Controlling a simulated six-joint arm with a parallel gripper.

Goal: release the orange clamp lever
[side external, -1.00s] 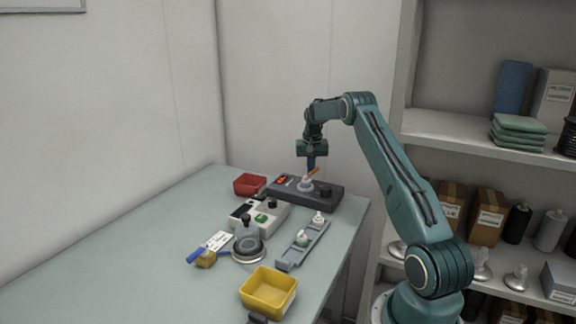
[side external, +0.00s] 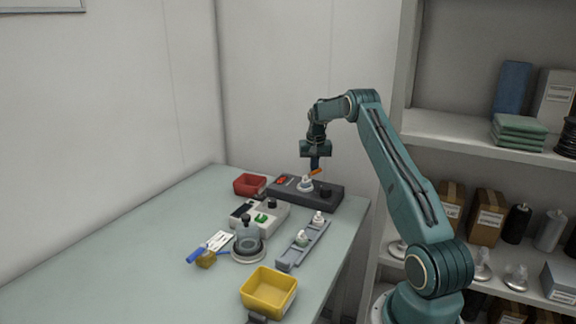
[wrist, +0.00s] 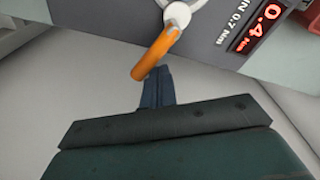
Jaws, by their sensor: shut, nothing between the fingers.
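The orange clamp lever (side external: 316,171) sticks out from a white hub on the dark fixture (side external: 326,199) at the back of the table. In the wrist view the lever (wrist: 155,54) runs down and left from the white hub (wrist: 177,14). My gripper (side external: 315,168) points down at the lever, its fingers shut with nothing between them. In the wrist view the shut fingertips (wrist: 156,74) are right beside the lever's free end. I cannot tell whether they touch it.
The fixture's red display (wrist: 262,27) reads 0.4 beside a printed "MIN 0.7 Nm". A red bin (side external: 249,185) stands left of the fixture. In front are a pale control box (side external: 262,217), a grey cap rail (side external: 303,246) and a yellow bin (side external: 268,291). The table's left side is clear.

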